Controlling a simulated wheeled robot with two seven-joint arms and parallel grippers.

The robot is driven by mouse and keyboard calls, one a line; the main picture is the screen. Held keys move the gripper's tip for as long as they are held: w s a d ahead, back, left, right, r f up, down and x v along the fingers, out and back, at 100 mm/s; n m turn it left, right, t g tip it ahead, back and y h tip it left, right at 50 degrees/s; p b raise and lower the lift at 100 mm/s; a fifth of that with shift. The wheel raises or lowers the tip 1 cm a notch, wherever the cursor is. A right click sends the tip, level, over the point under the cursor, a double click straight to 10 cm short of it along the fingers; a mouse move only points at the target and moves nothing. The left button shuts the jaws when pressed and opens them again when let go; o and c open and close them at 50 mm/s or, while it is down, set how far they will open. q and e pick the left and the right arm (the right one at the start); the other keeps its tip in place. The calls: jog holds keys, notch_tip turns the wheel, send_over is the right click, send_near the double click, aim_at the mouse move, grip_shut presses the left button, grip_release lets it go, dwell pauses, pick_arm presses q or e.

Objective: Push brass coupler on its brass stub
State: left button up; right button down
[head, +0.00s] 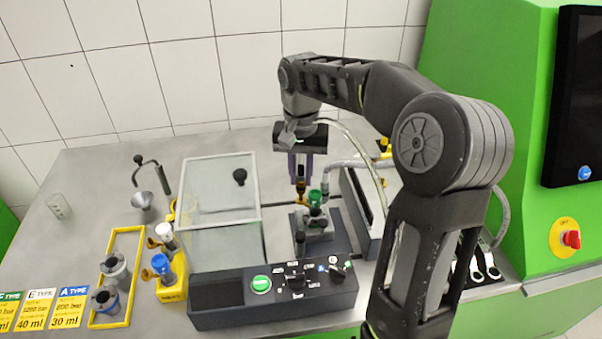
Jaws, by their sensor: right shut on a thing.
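My right gripper (300,178) reaches down from above at the middle of the bench, its fingers shut. A small dark and brass-coloured piece, which looks like the brass coupler (300,186), is between and just below the fingertips. Below it, a yellowish brass part, likely the brass stub (303,200), sits on the grey pump block (316,229), beside a green-topped fitting (315,198). The pieces are small here, and I cannot tell whether coupler and stub touch. My left gripper is out of view.
A clear-walled box (218,242) stands just left of the pump block. A dark control panel (272,295) with a green button lies in front. A grey hose (350,164) runs close by on the right. Yellow holders (172,290) stand farther left.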

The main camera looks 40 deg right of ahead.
jog(key=shift+f, duration=0.2)
jog(key=shift+f+b, duration=0.5)
jog(key=shift+f, duration=0.05)
jog(key=shift+f+b, duration=0.35)
jog(key=shift+f, duration=0.3)
dwell(1.0)
jog(key=c, duration=1.2)
grip_release()
jog(key=shift+d, duration=0.1)
